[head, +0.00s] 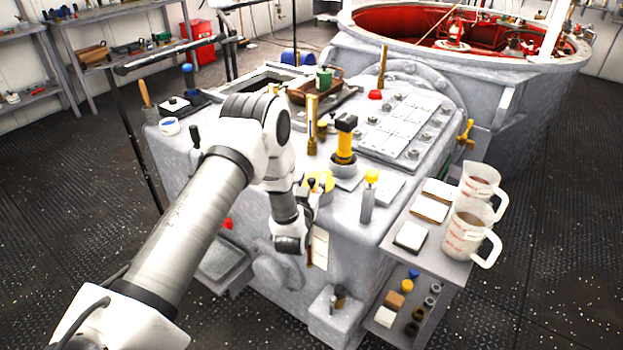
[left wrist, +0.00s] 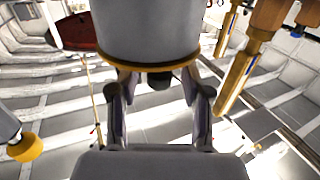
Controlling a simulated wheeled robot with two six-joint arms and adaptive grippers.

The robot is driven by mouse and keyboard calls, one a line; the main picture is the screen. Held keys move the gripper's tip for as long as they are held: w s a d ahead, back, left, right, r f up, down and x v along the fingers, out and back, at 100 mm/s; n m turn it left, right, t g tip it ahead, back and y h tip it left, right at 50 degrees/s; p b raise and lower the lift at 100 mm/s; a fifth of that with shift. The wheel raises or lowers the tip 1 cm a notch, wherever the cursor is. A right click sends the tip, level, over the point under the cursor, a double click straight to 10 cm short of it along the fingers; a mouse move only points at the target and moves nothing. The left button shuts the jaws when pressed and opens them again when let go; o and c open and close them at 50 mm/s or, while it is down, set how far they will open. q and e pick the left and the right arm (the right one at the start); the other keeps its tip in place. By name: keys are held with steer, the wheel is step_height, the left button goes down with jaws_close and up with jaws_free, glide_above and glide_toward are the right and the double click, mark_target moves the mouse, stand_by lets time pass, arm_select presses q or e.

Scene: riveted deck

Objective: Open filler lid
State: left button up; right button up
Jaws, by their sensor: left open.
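The filler lid (head: 322,180) is a round yellow cap on the near edge of the grey machine, partly hidden by my left gripper (head: 313,189). In the left wrist view a large grey cylinder stands close in front, with the lid's thin yellow rim (left wrist: 157,67) at its end and a small black knob (left wrist: 160,81) on it. My left gripper (left wrist: 155,88) is open there, one finger on each side of the knob. Whether a finger touches the lid I cannot tell. My right gripper is in neither view.
A yellow-and-black handle (head: 345,140) and a brass post (head: 312,125) stand just behind the lid. A yellow-topped grey cylinder (head: 368,197) stands to its right. A side shelf carries two measuring jugs (head: 468,230). A red-lined vat (head: 410,25) stands behind.

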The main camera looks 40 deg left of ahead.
arm_select(q)
steer(key=shift+w, duration=0.2)
jaws_close()
